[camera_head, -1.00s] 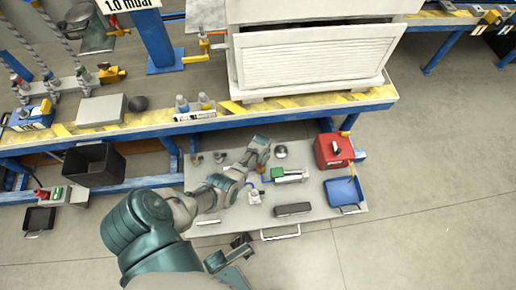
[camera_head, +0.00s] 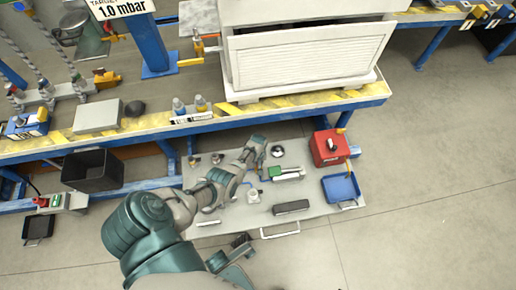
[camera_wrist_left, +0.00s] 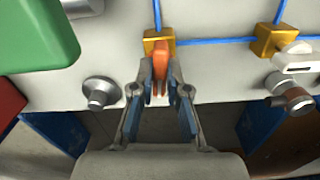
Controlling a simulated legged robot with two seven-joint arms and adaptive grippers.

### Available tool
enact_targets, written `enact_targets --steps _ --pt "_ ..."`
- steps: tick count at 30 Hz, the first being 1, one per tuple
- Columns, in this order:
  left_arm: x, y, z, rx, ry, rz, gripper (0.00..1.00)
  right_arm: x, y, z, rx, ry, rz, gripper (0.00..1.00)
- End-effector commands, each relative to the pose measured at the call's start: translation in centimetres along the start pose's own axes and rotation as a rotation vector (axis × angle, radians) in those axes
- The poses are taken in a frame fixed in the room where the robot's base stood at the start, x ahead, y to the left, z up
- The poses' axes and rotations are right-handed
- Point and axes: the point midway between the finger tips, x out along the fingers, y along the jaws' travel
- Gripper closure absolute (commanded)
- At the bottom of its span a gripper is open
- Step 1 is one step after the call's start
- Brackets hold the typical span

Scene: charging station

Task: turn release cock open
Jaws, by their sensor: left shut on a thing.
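The release cock, as it appears, has an orange handle (camera_wrist_left: 161,62) on a brass valve body (camera_wrist_left: 157,38) in the left wrist view, at the top middle. The handle points from the brass body toward my gripper. My left gripper (camera_wrist_left: 161,88) has its fingers closed on the two sides of this handle. In the head view my left gripper (camera_head: 263,168) is over the middle of the grey panel (camera_head: 330,195). Its fingers and the handle are too small there to make out clearly.
A second brass fitting (camera_wrist_left: 270,40) is to the right on blue tubing. A grey knob (camera_wrist_left: 102,92) is close to the left, and a green box (camera_wrist_left: 35,35) is at upper left. On the panel are a red box (camera_head: 329,147), a blue tray (camera_head: 341,188) and a black block (camera_head: 291,207).

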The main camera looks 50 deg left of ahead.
Motion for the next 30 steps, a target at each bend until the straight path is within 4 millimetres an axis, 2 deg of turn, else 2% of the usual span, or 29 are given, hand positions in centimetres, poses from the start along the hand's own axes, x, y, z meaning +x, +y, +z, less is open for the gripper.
enact_targets --steps 9,26,27,29,30 --pt "-0.05 0.12 -0.13 -0.121 0.004 0.003 1.00 -0.11 -0.01 0.02 0.000 -0.003 0.001 0.60" --pt "-0.06 0.15 -0.15 -0.147 0.004 0.004 1.00 -0.14 -0.01 0.00 0.000 -0.004 0.001 0.60" --pt "-0.06 0.15 -0.15 -0.147 0.004 0.004 0.76 -0.14 -0.01 0.00 0.000 -0.004 0.001 0.60" --pt "-0.06 0.14 -0.13 -0.147 0.004 0.004 0.61 -0.14 -0.01 -0.01 0.000 -0.004 0.001 0.60" --pt "-0.05 0.12 -0.12 -0.146 0.003 0.003 0.60 -0.14 -0.01 -0.01 0.000 -0.004 0.001 0.60"
